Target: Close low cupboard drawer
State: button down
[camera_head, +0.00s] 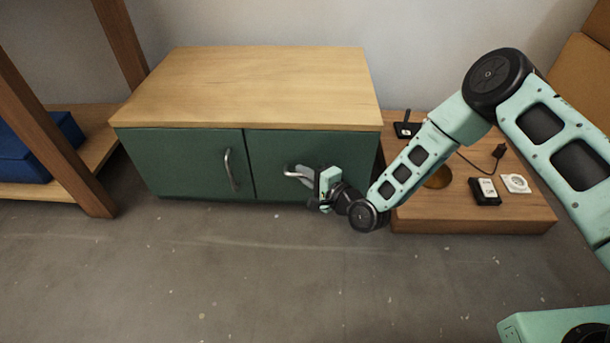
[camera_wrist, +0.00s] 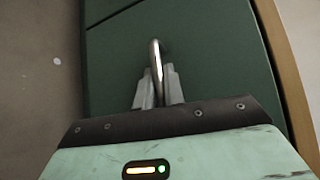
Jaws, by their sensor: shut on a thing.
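The low cupboard (camera_head: 180,155) has a wooden top and two dark green fronts. The left front has a vertical metal handle (camera_head: 230,170). The right front, the drawer (camera_head: 280,148), has a horizontal metal handle (camera_head: 299,173). Both fronts look flush with the cupboard from here. My gripper (camera_head: 308,177) is at the drawer handle. In the wrist view, the two fingers (camera_wrist: 158,90) are shut on the handle (camera_wrist: 155,58), with the green front (camera_wrist: 210,60) close behind it. The fingers hide part of the handle.
A low wooden platform (camera_head: 470,222) stands right of the cupboard, holding a black device (camera_head: 407,130), a black plug (camera_head: 499,150), a black box (camera_head: 485,191) and a white piece (camera_head: 515,183). A shelf with a blue box (camera_head: 40,147) stands left. The floor in front is clear.

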jog(key=c, duration=1.8)
grip_release()
jog(key=shift+w, duration=0.3)
jog(key=shift+o, duration=0.2)
jog(key=shift+r, duration=0.1)
jog(key=p+v, duration=0.8)
jog(key=v, duration=0.9)
jog(key=shift+s+d+f, duration=0.15)
jog(key=shift+s+f, duration=0.1)
jog(key=shift+s, duration=0.1)
